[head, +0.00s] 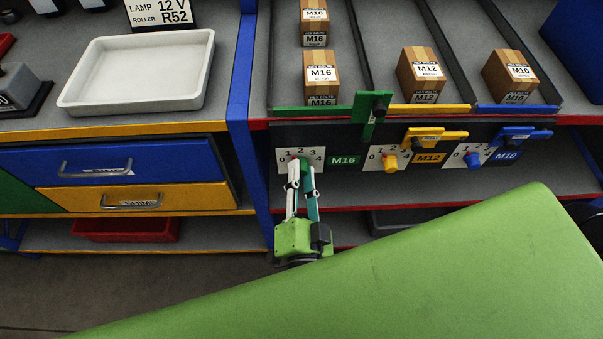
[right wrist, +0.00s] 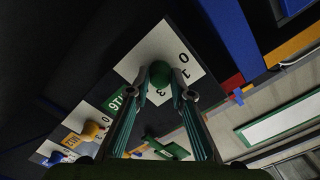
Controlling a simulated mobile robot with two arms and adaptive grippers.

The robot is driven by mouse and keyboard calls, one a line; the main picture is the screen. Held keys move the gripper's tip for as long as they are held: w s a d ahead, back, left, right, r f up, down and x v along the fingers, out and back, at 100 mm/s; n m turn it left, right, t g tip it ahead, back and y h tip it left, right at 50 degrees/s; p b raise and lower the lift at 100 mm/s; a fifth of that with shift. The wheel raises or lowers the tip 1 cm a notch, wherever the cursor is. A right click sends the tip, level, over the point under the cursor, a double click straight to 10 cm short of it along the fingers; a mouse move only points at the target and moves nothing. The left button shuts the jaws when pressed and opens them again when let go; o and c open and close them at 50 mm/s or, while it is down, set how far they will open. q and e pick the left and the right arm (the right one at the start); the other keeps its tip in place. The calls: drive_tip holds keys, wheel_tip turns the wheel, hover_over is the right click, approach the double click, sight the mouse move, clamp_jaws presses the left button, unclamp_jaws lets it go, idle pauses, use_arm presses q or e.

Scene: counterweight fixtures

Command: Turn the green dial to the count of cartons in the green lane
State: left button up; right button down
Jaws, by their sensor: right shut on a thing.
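My right gripper (head: 301,184) is shut on the dial knob, which shows as a green ball between the fingertips in the right wrist view (right wrist: 159,72). In the green lane, a front M16 carton (head: 320,75) stands behind the green gate (head: 318,112), with another M16 carton (head: 314,22) behind it. The lane beyond the top edge is out of view. My left gripper is not in view.
To the right are the yellow dial (head: 390,162) and blue dial (head: 472,161), below lanes holding an M12 carton (head: 421,72) and an M10 carton (head: 511,74). A white tray (head: 140,100) stands at left above blue and yellow drawers. A blue post (head: 240,90) divides the units.

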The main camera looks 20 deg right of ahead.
drive_tip(key=shift+m, duration=3.3)
drive_tip(key=c, duration=1.8)
unclamp_jaws()
drive_tip(key=shift+w, duration=0.1)
drive_tip(key=v, duration=0.7)
drive_tip(key=shift+s+a, duration=0.1)
drive_tip(key=shift+s, duration=0.15)
